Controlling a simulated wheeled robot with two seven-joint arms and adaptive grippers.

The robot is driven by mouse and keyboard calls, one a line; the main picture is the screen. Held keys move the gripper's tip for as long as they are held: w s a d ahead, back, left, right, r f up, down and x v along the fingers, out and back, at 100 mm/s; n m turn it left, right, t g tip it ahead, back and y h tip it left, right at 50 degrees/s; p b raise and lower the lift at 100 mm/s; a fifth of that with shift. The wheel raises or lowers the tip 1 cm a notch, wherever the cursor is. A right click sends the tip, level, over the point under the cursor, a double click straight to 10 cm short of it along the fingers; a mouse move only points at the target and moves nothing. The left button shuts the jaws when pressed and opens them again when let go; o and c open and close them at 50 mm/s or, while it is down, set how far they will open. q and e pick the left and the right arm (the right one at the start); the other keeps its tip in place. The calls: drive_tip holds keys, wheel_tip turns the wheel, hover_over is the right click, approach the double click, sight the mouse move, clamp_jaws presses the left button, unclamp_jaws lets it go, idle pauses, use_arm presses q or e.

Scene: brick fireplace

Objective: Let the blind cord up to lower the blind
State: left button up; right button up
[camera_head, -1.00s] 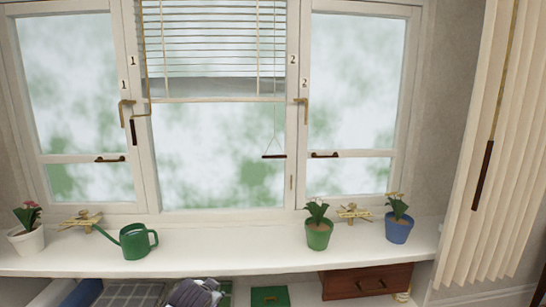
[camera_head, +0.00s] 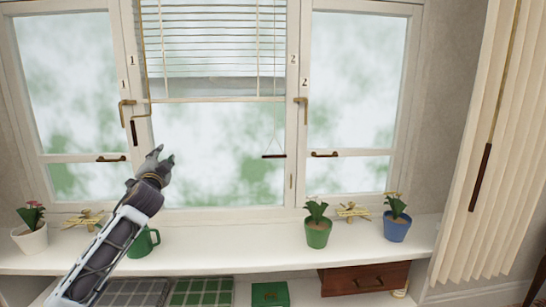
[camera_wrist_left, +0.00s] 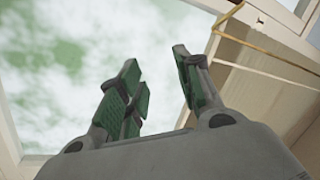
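The blind (camera_head: 205,62) hangs over the upper part of the middle window, with its light bottom rail well above the sill. Thin cords run from its right side down in a triangle to a dark red bar (camera_head: 274,156). On its left side a thin brass-coloured rod ends in a dark handle (camera_head: 134,132). My left gripper (camera_head: 166,154) is open and empty, raised in front of the window, below and right of that handle and left of the red bar. In the left wrist view its fingers (camera_wrist_left: 158,72) stand apart with nothing between them. My right gripper is not in view.
The white sill (camera_head: 270,237) holds a green watering can (camera_head: 146,240), partly hidden by my arm, a green flowerpot (camera_head: 318,234), a blue one (camera_head: 397,229) and a white one (camera_head: 28,238). Vertical blinds (camera_head: 510,150) hang at the right. A brass-coloured rod (camera_wrist_left: 226,20) shows in the wrist view.

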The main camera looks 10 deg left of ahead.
use_arm(q)
drive_tip(key=d+r+m+t+h, duration=0.55)
drive_tip(key=r+m+h, duration=0.45)
drive_tip(key=m+h, duration=0.7)
drive_tip(key=s+d+f+m+g+h, duration=0.4)
drive_tip(key=s+d+f+m+g, duration=0.2)
drive_tip(key=m+g, duration=0.3)
drive_tip(key=s+d+f+m+g+h, duration=0.5)
drive_tip(key=d+f+m+g, duration=0.3)
drive_tip(key=m, duration=0.8)
drive_tip(key=shift+s+d+g, duration=0.4)
drive_tip(key=shift+d+g, duration=0.05)
drive_tip(key=shift+g, duration=0.6)
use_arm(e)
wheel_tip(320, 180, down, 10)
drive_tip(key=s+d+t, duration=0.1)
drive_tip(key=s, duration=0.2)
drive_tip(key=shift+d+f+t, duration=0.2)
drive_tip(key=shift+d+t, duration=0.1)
